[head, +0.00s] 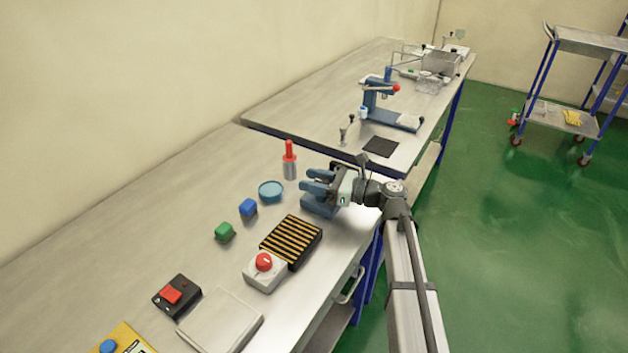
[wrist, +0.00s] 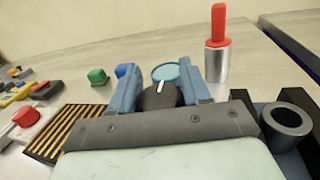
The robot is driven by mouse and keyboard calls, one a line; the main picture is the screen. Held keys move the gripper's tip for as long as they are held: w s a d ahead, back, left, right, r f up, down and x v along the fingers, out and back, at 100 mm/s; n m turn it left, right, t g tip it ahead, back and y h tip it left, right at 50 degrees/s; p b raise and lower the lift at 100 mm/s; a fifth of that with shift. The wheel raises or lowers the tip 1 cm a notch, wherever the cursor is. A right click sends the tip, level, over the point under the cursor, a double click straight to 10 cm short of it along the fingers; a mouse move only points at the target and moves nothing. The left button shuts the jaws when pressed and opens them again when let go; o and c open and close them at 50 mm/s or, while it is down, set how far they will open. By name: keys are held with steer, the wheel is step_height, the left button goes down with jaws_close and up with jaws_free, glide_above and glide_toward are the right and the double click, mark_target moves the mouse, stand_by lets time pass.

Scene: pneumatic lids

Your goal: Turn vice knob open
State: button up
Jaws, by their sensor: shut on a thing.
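A black round knob (wrist: 160,98) with a white pointer line shows in the wrist view, between the two blue fingers of my gripper (wrist: 160,72). The fingers stand on either side of the knob, and my gripper is shut on it. The white line points nearly straight away from me, leaning slightly right. In the head view my gripper (head: 308,182) is at the blue vice (head: 318,208) near the table's right edge. My gripper and wrist cover much of the vice there, and the knob is hidden in that view. How far the vice is open cannot be told.
A red-topped metal cylinder (head: 290,165) stands behind the vice. A light-blue round dish (head: 270,190), a blue block (head: 248,208) and a green block (head: 225,231) lie to the left. A black-and-yellow striped block (head: 291,241) and a red-button box (head: 265,275) stand nearer the front.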

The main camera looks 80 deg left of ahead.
steer(key=shift+h, duration=0.3)
steer(key=o, duration=1)
steer(key=shift+c, duration=0.2)
steer(key=shift+d, duration=0.1)
steer(key=v, duration=1.3)
steer(key=shift+w+d+f, duration=0.15)
steer(key=shift+w+f, duration=0.05)
steer(key=shift+w, duration=0.15)
